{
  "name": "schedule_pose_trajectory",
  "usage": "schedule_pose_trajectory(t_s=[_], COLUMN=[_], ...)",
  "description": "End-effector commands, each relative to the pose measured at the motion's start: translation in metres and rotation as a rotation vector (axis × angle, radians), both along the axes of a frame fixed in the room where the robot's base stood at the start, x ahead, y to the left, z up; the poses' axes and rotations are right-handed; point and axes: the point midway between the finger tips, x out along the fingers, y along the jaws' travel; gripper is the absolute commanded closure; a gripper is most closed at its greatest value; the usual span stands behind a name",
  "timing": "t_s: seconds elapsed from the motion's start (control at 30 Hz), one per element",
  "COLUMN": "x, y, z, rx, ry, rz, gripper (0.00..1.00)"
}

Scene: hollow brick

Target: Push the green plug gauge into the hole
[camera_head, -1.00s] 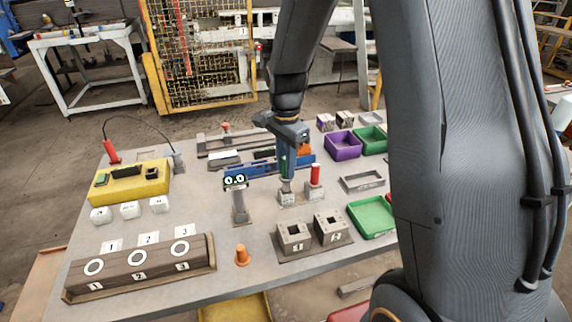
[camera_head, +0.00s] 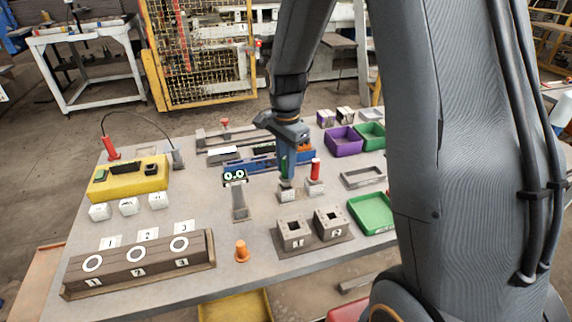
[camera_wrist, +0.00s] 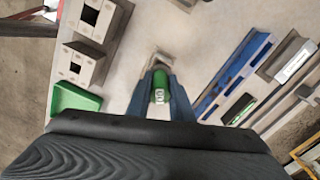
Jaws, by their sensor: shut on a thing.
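The green plug gauge (camera_wrist: 159,88) is upright between the fingers of my gripper (camera_wrist: 160,78), which is shut on it. In the head view the green gauge (camera_head: 284,167) shows beside the blue fingers of my gripper (camera_head: 289,167), over a small grey labelled stand (camera_head: 287,195). I cannot tell whether its lower end still sits in that stand. Two hollow bricks with square holes stand in front, brick 1 (camera_head: 294,241) and brick 2 (camera_head: 333,229). Both holes look empty, and my gripper is behind and apart from them.
A red-topped gauge (camera_head: 316,169) stands close on the right. A blue rail (camera_head: 243,166) lies behind, and a green tray (camera_head: 368,214) is at right.

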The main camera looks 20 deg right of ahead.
Motion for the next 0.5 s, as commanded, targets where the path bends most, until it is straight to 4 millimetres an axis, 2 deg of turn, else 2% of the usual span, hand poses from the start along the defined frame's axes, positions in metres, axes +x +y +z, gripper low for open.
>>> schedule_pose_trajectory(t_s=[0.5], x=[0.0], y=[0.0], z=[-0.0086], rx=[0.0], ry=[0.0], rz=[0.0], gripper=[1.0])
